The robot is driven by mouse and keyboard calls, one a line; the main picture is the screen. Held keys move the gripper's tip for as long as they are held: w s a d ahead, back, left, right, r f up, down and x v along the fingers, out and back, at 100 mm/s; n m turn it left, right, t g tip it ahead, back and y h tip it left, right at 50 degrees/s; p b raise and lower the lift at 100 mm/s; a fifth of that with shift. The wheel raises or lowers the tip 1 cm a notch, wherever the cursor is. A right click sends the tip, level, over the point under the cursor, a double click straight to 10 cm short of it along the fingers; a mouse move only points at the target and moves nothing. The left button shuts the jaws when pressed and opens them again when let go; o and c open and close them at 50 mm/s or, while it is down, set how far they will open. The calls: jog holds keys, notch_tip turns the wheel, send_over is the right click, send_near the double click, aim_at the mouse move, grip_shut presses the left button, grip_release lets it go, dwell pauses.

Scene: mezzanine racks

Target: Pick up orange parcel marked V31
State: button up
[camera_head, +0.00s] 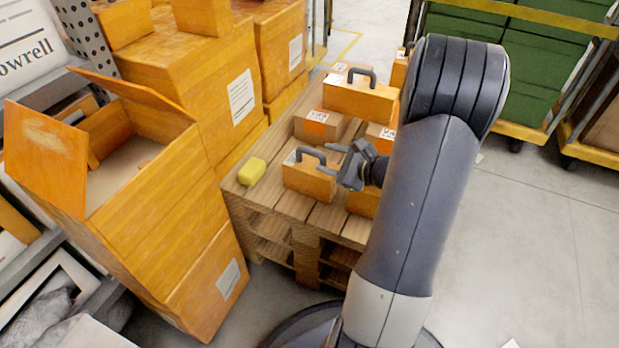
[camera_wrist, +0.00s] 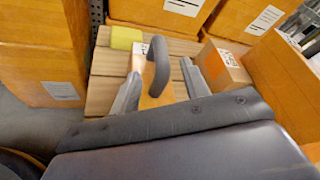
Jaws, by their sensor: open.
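An orange parcel with a dark arched handle (camera_head: 305,181) stands at the near part of the wooden pallet stack. No V31 marking can be read on it. My gripper (camera_head: 336,160) is open at the right side of its handle in the head view. In the wrist view the handle (camera_wrist: 160,66) rises between the two open fingers, with the parcel's orange top below it; I cannot tell whether they touch. My wrist hides much of the parcel there. A second orange parcel with a handle (camera_head: 358,102) stands farther back.
The wooden pallet (camera_head: 278,229) also bears a yellow block (camera_head: 252,171) and a brown parcel with an orange label (camera_head: 316,126), close to the handled parcel. Large orange cartons (camera_head: 190,75) and an open carton (camera_head: 150,203) crowd the left.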

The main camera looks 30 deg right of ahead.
aim_at(320, 155)
jog(key=b+x, duration=0.2)
jog(key=x, duration=0.4)
jog(key=shift+r, duration=0.2)
jog(key=shift+c, duration=0.4)
grip_shut()
jog(key=shift+r, duration=0.1)
dwell(0.7)
